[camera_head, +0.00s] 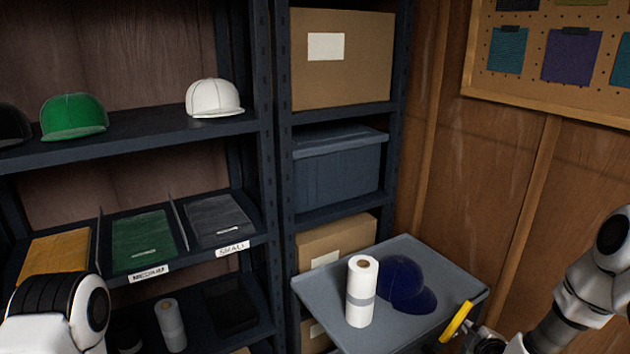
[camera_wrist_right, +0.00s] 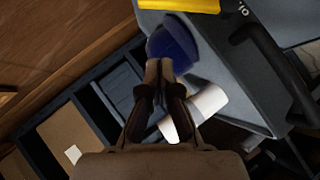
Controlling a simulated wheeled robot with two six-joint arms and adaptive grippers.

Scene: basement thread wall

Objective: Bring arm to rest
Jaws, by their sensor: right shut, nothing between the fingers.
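My right gripper (camera_wrist_right: 158,72) is shut and empty in the right wrist view, its fingertips pointing toward a dark blue cap (camera_wrist_right: 172,42). In the head view, my right arm comes in from the right, with its wrist end low beside the grey cart tray (camera_head: 420,325). The fingers are hard to make out there. My left arm shows at the lower left in front of the shelves; its gripper is out of view.
On the tray stand a white roll (camera_head: 360,305) and the blue cap (camera_head: 400,280). A yellow piece (camera_head: 456,321) is at its right edge. Shelves hold a green cap (camera_head: 73,115), white cap (camera_head: 213,97) and blue bin (camera_head: 338,172). A wooden wall with a pegboard (camera_head: 555,55) is right.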

